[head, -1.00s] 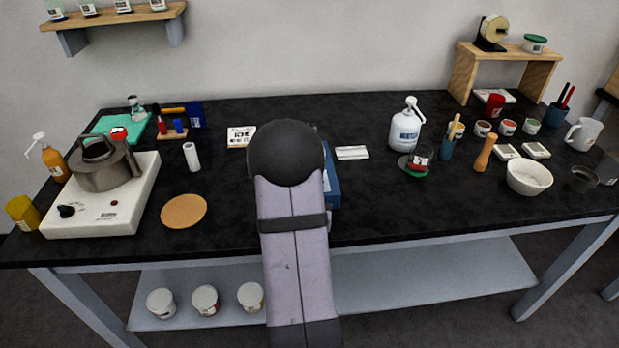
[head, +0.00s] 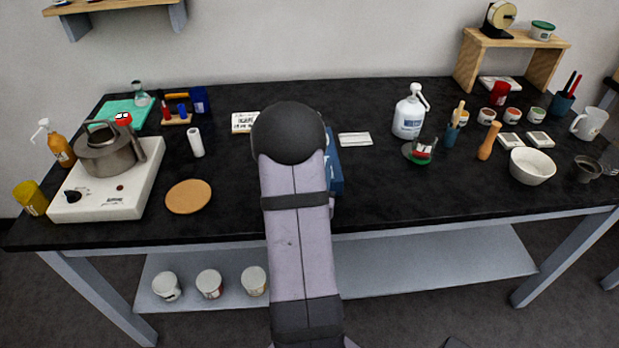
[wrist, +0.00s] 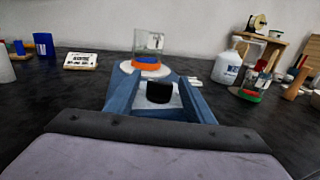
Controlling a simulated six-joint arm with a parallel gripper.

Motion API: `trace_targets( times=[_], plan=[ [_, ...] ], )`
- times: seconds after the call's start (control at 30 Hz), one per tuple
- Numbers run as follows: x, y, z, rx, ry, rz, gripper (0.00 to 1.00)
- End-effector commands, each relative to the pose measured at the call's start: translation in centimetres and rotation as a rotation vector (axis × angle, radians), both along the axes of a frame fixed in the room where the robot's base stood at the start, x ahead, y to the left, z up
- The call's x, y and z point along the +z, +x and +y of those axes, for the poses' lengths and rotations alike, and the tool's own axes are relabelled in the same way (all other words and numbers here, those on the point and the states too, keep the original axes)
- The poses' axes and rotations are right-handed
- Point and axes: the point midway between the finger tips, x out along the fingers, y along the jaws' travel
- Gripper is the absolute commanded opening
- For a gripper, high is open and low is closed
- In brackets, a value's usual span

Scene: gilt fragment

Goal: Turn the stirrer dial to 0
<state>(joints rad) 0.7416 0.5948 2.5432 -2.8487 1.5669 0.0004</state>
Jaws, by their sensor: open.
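A blue stirrer (head: 335,170) stands on the black bench, mostly hidden behind my arm in the head view. In the wrist view its round white top plate (wrist: 128,68) carries a clear glass beaker (wrist: 148,45) with an orange band near its bottom. The stirrer dial (wrist: 160,92), a black knob on a pale front panel, shows ahead between the fingers of my gripper (wrist: 160,82). My gripper is open, with a finger on each side of the dial. I cannot tell whether either finger touches it. The dial's mark and scale are not readable.
A white hotplate (head: 135,200) with its own black knob (head: 73,197) bears a metal kettle (head: 108,155) at the left. A cork mat (head: 188,197) lies nearer my arm. A white bottle (head: 408,118) and several small items stand right. The bench front right of my arm is clear.

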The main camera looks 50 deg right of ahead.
Motion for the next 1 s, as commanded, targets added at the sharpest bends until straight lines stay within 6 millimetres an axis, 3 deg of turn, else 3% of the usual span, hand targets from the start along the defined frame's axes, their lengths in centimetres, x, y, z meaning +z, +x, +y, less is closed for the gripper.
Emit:
trace_targets(
  times=[0.37, 0.7, 1.0],
  plan=[
    [0.6, -1.0, 1.7, 0.002, 0.004, 0.006, 0.48],
    [0.3, -2.7, 4.8, 0.002, 0.003, 0.005, 0.48],
    [0.2, -3.4, 5.9, 0.000, 0.000, 0.002, 0.48]
  ],
)
